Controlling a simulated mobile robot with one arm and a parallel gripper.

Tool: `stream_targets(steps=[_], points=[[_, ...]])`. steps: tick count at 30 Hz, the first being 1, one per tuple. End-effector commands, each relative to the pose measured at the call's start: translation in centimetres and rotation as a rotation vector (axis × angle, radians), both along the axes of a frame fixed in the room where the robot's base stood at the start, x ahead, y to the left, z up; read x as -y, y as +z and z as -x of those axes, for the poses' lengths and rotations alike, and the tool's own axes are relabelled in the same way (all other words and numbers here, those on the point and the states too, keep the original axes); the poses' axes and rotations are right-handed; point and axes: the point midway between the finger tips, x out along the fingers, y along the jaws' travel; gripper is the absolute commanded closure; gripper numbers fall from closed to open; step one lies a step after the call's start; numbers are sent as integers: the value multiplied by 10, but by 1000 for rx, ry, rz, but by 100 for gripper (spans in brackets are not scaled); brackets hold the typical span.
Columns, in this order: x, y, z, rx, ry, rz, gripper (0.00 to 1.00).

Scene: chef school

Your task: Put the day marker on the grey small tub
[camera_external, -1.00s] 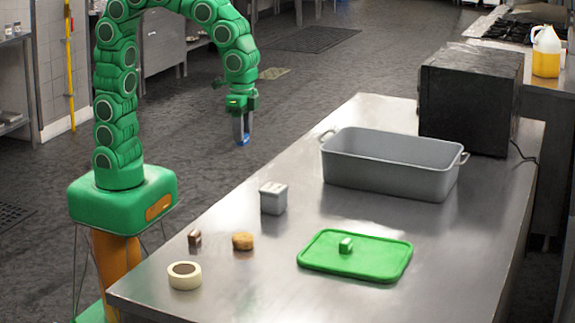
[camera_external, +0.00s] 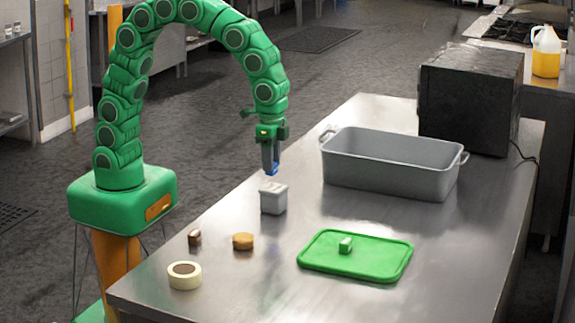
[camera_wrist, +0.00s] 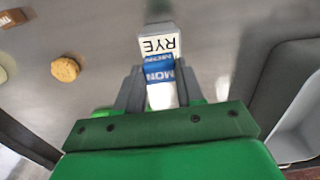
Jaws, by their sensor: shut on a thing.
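My gripper (camera_external: 270,158) is shut on the blue day marker (camera_external: 271,170). In the wrist view the marker (camera_wrist: 160,72) reads "MON" between the two fingers. The grey small tub (camera_external: 273,203) stands upright on the steel table, with a pale top. In the wrist view its label (camera_wrist: 158,46) reads "RYE", just past the marker. My gripper is above the tub, with the marker close over its top. I cannot tell whether a thin gap is left between them. The tub's sides are mostly hidden in the wrist view.
A large grey tub (camera_external: 370,180) stands to the right, with a black box (camera_external: 465,105) behind it. A round brown item (camera_external: 243,241), a small brown block (camera_external: 194,237) and a tape roll (camera_external: 184,282) lie at front left.

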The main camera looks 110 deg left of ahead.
Motion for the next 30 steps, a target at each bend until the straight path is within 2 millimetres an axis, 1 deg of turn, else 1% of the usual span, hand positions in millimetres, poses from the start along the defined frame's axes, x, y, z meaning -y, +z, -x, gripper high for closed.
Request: stream_targets(steps=[5, 9, 12, 23, 24, 28, 29, 30], points=[[0, -9, -6, -2, 0, 0, 92], [0, -29, -6, -1, 0, 0, 92], [0, -37, -5, -2, 0, 0, 92], [0, -39, -5, 0, 0, 0, 92], [0, -40, -5, 0, 0, 0, 60], [0, -39, -6, 1, 0, 0, 40], [0, -39, -6, 1, 0, 0, 37], [0, -39, -6, 1, 0, 0, 37]])
